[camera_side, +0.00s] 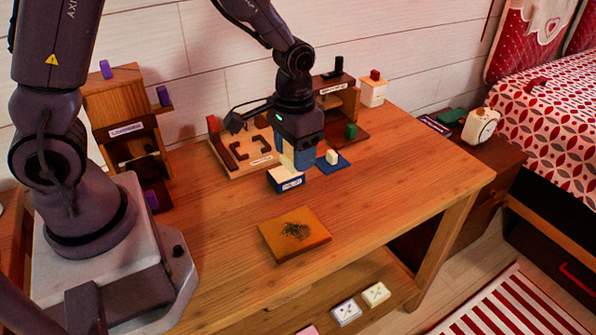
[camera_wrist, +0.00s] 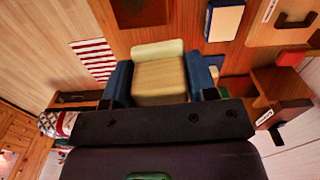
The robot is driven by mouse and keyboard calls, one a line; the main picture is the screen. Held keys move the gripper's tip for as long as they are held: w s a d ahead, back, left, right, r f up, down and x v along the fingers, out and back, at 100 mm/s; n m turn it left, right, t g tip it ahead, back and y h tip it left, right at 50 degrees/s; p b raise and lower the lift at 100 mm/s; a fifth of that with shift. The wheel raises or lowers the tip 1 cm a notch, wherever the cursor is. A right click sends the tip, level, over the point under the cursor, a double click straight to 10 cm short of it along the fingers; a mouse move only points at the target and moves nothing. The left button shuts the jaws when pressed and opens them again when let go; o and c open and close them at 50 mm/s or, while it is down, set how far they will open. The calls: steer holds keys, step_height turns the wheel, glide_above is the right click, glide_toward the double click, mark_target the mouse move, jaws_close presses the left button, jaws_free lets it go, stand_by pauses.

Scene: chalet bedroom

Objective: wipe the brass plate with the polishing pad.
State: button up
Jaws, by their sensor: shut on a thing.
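The brass plate (camera_side: 295,235) lies flat on the wooden table near its front edge, with a dark scribbled smudge on its middle. In the wrist view it appears as a brown slab (camera_wrist: 140,12), cut off by the top edge. My gripper (camera_side: 298,160) points down over the back part of the table, behind the plate and apart from it. Its blue fingers are shut on the polishing pad (camera_wrist: 160,75), a wooden block with a pale yellow-green strip along one end. In the side view the pad is mostly hidden between the fingers.
A blue box with a cream top (camera_side: 287,180) stands between my gripper and the plate. A blue mat (camera_side: 345,160) with a white block is just right of the gripper. A wooden tray (camera_side: 225,165) and small shelves stand at the back. Table right of the plate is clear.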

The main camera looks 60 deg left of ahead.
mark_target(285, 167)
steer(key=shift+s+a+f+n, duration=0.1)
steer(key=shift+s+f+n, duration=0.35)
steer(key=shift+f+n, duration=1.3)
steer(key=shift+s+f+n, duration=0.4)
steer(key=shift+f+n, duration=0.65)
steer(key=shift+f, duration=1.35)
steer(key=shift+s+a+f+n, duration=0.1)
steer(key=shift+s+f+n, duration=0.35)
steer(key=shift+f+n, duration=1.3)
steer(key=shift+d+f+m, duration=0.35)
steer(key=shift+d+f, duration=0.15)
steer(key=shift+f, duration=0.4)
steer(key=shift+c, duration=0.6)
steer(key=shift+d+f, duration=0.1)
steer(key=shift+d, duration=2.9)
steer(key=shift+a, duration=3.5)
steer(key=shift+w, duration=0.4)
steer(key=shift+s+d, duration=0.2)
steer(key=shift+d, duration=3.35)
steer(key=shift+w+a, duration=0.1)
steer(key=shift+a, duration=3.5)
steer(key=shift+d+r, duration=0.1)
steer(key=shift+r, duration=4.05)
